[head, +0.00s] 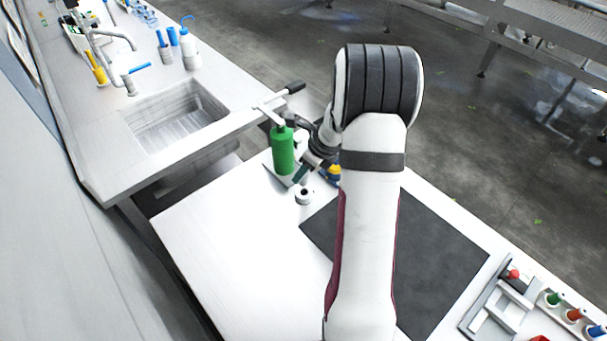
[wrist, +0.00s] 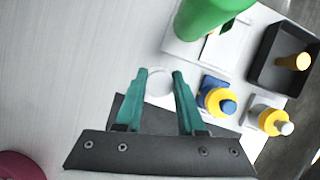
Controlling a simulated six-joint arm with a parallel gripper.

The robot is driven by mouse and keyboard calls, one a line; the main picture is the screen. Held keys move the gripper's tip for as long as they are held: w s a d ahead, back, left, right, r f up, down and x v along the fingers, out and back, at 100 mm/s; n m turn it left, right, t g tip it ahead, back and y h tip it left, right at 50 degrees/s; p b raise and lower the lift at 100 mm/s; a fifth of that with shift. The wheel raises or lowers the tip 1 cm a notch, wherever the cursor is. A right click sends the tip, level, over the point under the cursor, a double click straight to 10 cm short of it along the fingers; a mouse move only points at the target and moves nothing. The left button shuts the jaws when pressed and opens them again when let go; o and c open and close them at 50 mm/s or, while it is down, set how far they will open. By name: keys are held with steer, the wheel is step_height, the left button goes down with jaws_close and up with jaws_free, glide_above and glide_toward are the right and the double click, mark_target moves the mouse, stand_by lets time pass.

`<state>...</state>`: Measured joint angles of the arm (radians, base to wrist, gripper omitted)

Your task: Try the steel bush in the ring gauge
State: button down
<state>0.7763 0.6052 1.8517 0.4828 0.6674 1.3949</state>
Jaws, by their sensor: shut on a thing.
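My gripper (wrist: 159,76) has teal fingers. They are shut on a pale, round piece (wrist: 158,84), which looks like the steel bush; its lower part and any bore are hard to make out.
Blue-and-yellow (wrist: 216,97) and white-and-yellow (wrist: 268,116) pieces and a black tray (wrist: 268,75) are to the right in the wrist view. A dark mat (head: 436,250) and a grey rack (head: 500,300) lie right; the bench's left part is clear.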

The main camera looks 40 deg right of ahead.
steer(key=shift+r, duration=1.95)
